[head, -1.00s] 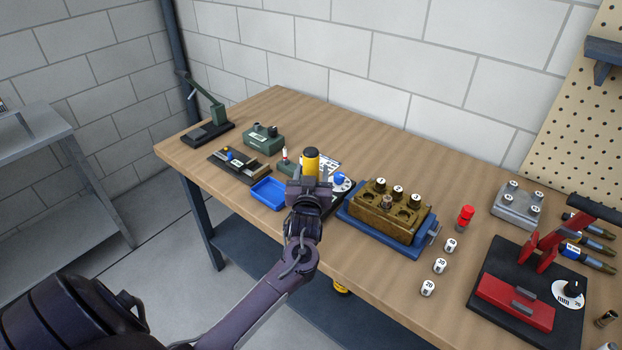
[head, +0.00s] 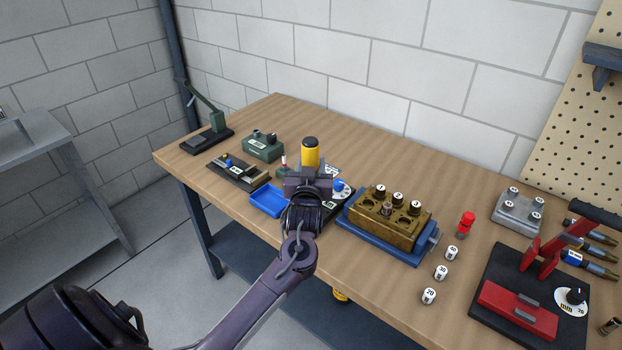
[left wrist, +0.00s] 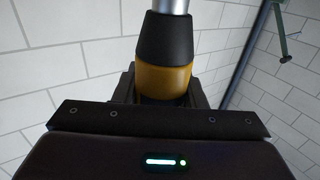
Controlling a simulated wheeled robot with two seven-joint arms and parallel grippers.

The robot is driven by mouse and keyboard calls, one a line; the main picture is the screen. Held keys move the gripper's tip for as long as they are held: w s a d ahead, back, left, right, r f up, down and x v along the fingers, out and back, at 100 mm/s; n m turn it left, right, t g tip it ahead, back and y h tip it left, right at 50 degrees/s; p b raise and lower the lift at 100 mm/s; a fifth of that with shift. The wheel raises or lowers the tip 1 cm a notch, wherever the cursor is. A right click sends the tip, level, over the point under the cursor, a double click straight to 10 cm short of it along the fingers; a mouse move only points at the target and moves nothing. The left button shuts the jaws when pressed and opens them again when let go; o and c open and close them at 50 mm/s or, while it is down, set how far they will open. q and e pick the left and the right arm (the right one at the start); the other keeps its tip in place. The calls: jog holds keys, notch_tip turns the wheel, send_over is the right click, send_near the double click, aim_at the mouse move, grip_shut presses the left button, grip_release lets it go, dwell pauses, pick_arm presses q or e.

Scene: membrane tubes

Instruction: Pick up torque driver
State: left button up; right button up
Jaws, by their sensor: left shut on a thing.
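The torque driver (head: 310,153) has a yellow body with a dark cap and stands upright in my left gripper (head: 308,176) in the head view. In the left wrist view the driver (left wrist: 164,80) shows a yellow band, a black collar and a silver shaft between the jaws. My left gripper (left wrist: 163,98) is shut on it. In the head view the gripper hides the driver's lower part, so I cannot tell its exact height above the bench. My right gripper is not in view.
A blue tray (head: 268,200) lies left of the gripper. A brass block on a blue base (head: 352,222) stands to the right. Several white numbered caps (head: 441,272) and a red piece (head: 466,223) lie farther right. A red and black fixture (head: 487,262) is at the right.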

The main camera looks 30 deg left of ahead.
aim_at(311, 140)
pick_arm(q)
notch_tip(311, 140, up, 16)
jog(key=shift+f+b, duration=0.25)
jog(key=shift+b, duration=0.75)
jog(key=shift+f, duration=0.1)
dwell(0.6)
